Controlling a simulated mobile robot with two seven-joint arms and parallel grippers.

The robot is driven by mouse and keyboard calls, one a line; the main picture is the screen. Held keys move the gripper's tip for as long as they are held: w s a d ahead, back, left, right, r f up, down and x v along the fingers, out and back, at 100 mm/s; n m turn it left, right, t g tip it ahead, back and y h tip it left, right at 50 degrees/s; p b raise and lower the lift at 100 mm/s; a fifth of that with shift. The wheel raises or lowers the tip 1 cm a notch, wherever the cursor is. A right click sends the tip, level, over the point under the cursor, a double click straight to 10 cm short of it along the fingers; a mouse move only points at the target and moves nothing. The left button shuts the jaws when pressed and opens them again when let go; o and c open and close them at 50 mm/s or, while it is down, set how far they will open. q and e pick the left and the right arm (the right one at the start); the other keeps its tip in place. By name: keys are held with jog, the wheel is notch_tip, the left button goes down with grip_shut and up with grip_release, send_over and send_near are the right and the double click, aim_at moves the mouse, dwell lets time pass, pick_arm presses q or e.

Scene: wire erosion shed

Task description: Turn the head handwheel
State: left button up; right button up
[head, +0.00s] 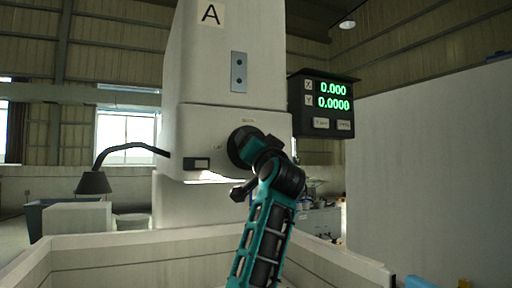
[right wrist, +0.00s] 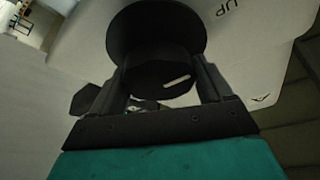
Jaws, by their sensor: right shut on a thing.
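The head handwheel (head: 238,146) is a black disc on the front of the white machine head (head: 215,125). My right arm reaches up to it from below in the head view. My right gripper (head: 253,148) is at the wheel and partly covers it. In the right wrist view the wheel's dark round disc (right wrist: 157,28) fills the top, and a narrower black hub (right wrist: 155,78) with a pale mark sits between the fingers. My right gripper (right wrist: 162,85) is shut on that hub. My left gripper is not in view.
A black lamp (head: 93,182) on a bent arm sticks out left. Pale tank walls (head: 130,245) stand below, and a large white panel (head: 430,160) stands at right.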

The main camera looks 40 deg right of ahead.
jog(key=o, duration=1)
jog(key=shift+s, duration=0.1)
jog(key=b+v, duration=0.2)
jog(key=v, duration=1)
jog(key=shift+s+a+f+b, duration=0.15)
jog(key=shift+s+b, duration=0.15)
jog(key=shift+b, duration=0.05)
